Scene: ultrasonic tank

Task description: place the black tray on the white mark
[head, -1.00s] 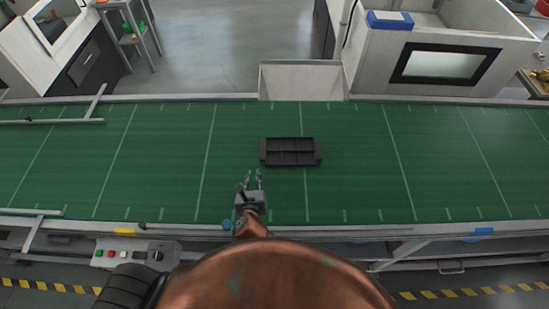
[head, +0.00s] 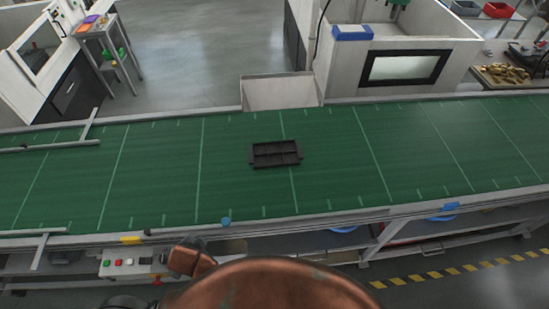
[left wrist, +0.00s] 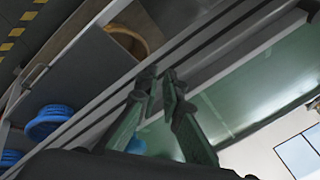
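The black tray (head: 276,154) is a dark rectangular tray with compartments and small end tabs. It lies flat on the green conveyor belt (head: 330,160), in the middle of the head view, and looks empty. Pale lines run across the belt; I cannot tell which one is the white mark. My left gripper (left wrist: 161,80) shows in the left wrist view with its fingertips a little apart and nothing between them. It is away from the tray, which is not in that view. My right gripper is in neither view.
A light chute (head: 281,93) stands at the belt's far edge behind the tray. Metal guide rails (head: 50,146) lie on the belt's left end. A button box (head: 130,262) is below the near edge. Blue round items (left wrist: 45,122) sit under the conveyor. The belt around the tray is clear.

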